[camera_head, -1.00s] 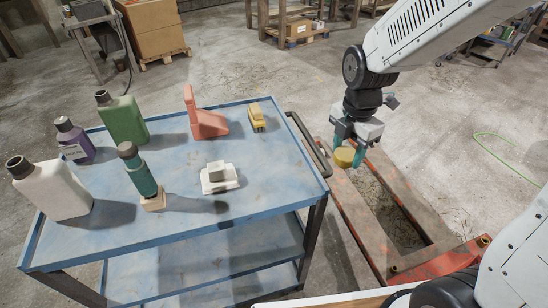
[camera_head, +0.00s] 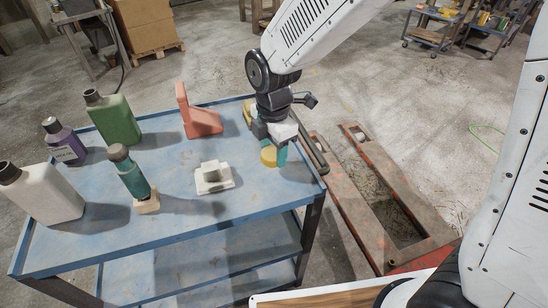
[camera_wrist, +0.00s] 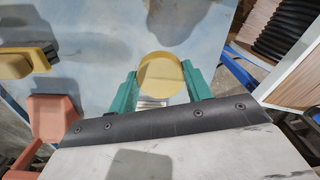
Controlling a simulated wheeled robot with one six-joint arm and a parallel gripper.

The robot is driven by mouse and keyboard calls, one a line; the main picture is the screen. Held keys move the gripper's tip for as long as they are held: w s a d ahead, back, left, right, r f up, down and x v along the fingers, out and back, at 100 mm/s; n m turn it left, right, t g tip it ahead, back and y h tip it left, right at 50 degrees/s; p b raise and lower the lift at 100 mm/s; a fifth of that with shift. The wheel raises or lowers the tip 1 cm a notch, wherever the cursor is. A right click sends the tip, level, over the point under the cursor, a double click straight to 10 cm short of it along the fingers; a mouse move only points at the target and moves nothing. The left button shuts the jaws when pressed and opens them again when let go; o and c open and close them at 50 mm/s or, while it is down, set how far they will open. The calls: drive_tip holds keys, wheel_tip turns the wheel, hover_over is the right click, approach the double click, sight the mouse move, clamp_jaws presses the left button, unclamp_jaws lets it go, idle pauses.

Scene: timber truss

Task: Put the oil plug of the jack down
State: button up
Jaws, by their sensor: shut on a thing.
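The oil plug (camera_head: 268,158) is a round yellow cap; the wrist view shows its yellow top (camera_wrist: 160,74) and a silvery part below it. My gripper (camera_head: 274,154) is shut on the plug, with a teal finger on each side of it in the wrist view (camera_wrist: 160,88). It holds the plug over the right part of the blue cart top (camera_head: 180,230). I cannot tell whether the plug touches the surface. The jack (camera_head: 362,210), with worn orange-red and grey forks, lies on the floor right of the cart.
A white block-like part (camera_head: 213,178) stands left of the plug. A salmon bracket (camera_head: 199,118) and a partly hidden yellow item (camera_head: 247,112) are behind.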

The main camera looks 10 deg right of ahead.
sight(274, 152)
drive_tip(key=shift+d+f, duration=0.1)
drive_tip(key=shift+f, duration=1.5)
drive_tip(key=shift+f, duration=0.15)
drive_tip(key=o, duration=1)
